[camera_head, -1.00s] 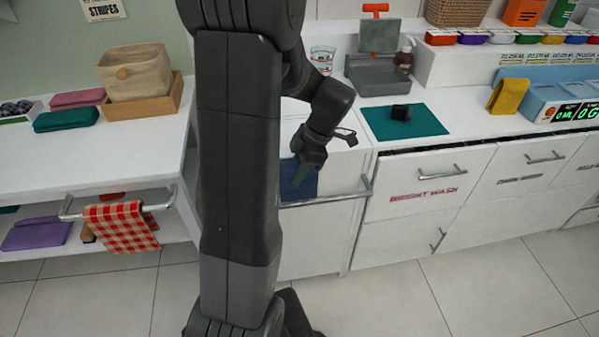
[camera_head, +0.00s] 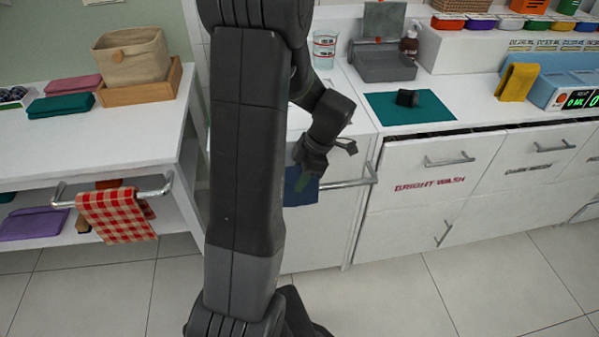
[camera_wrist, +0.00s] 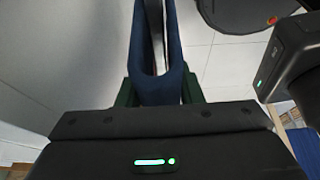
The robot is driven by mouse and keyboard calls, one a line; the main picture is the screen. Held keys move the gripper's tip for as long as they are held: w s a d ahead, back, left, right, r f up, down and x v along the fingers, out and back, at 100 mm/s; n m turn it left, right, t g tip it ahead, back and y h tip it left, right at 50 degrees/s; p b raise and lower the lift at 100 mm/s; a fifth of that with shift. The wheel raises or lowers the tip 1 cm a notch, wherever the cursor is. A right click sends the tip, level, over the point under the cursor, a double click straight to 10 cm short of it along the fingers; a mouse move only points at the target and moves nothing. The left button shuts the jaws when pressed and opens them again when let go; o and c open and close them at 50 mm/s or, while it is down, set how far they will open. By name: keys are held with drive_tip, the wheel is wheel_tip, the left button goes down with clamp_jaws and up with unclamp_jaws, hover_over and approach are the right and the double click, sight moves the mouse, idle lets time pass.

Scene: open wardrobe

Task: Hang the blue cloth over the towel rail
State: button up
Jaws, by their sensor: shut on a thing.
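The blue cloth (camera_head: 302,192) hangs from my gripper (camera_head: 303,178) at the front of the white cabinet, partly hidden by my arm. In the wrist view the cloth (camera_wrist: 160,90) is pinched between the green fingertips of my gripper (camera_wrist: 160,92) and stretches away as a folded strip with a gap in it. The metal towel rail (camera_head: 345,184) shows to the right of the cloth; its left part is hidden by cloth and arm.
A second rail (camera_head: 150,193) at the left table carries a red checked cloth (camera_head: 115,215). The white counter (camera_head: 455,107) above holds a teal mat (camera_head: 425,115) with a dark block (camera_head: 407,97), and a grey sink-like tray (camera_head: 382,65). The tiled floor (camera_head: 400,285) in front is clear.

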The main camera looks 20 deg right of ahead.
wheel_tip(320, 180, down, 4)
drive_tip(key=shift+r+b, duration=0.25)
drive_tip(key=shift+b, duration=0.35)
drive_tip(key=shift+r+p, duration=0.4)
drive_tip(key=shift+r, duration=0.55)
drive_tip(key=o, duration=1.2)
drive_tip(key=p+v, duration=0.1)
drive_tip(key=v, duration=1.2)
drive_tip(key=shift+s+d+r, duration=0.1)
drive_tip(key=shift+d+r, duration=0.1)
drive_tip(key=shift+r, duration=0.1)
drive_tip(key=shift+f, duration=0.1)
